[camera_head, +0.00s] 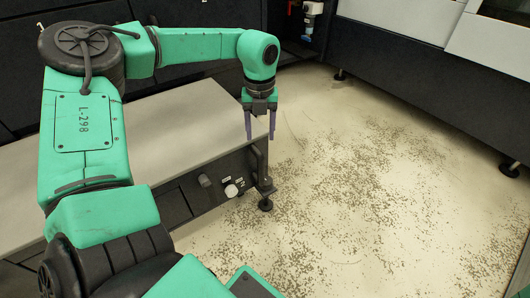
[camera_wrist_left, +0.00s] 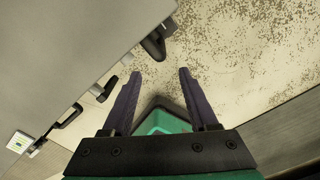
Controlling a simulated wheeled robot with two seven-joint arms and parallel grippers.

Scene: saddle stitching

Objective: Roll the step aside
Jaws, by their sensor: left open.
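The step (camera_head: 165,122) is a long, low grey-topped platform with a dark front at left and centre in the head view. A dark upright handle or bracket (camera_head: 262,168) is at its right end, above a round foot or caster (camera_head: 265,204). In the left wrist view the step's top (camera_wrist_left: 70,45) fills the upper left, with a dark fitting (camera_wrist_left: 155,42) at its corner. My left gripper (camera_head: 260,137) points down near the step's right end, its purple fingers apart and empty. In the left wrist view the gripper (camera_wrist_left: 160,74) holds nothing. My right gripper is not in view.
The pale floor (camera_head: 350,200) right of the step is open and strewn with small dark chips. Dark machine cabinets (camera_head: 420,90) stand along the back and right, on feet (camera_head: 509,170).

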